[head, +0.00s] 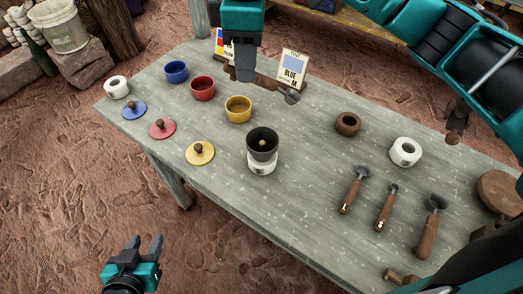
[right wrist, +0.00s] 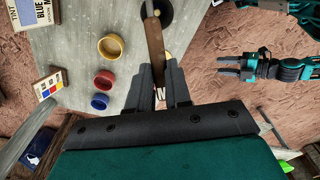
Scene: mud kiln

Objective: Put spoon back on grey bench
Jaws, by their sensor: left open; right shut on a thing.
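My right gripper (head: 245,76) hangs above the far side of the grey bench (head: 320,205), shut on a spoon (head: 292,97). The spoon's dark metal bowl sticks out to the right in the head view. In the right wrist view its brown wooden handle (right wrist: 155,48) stands between the fingers (right wrist: 158,88). The spoon appears held above the bench top; the exact gap is hard to tell. My left gripper (head: 146,246) is open and empty, off the bench's near left side. It also shows in the right wrist view (right wrist: 228,68).
Several scoops with wooden handles (head: 355,188) lie at the bench's right. A dark cup on a white base (head: 263,165) stands mid-bench. Blue, red and yellow bowls (head: 238,109) and knobbed lids (head: 200,153) are at left. A "BLUE M" card (head: 292,68) stands behind the spoon.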

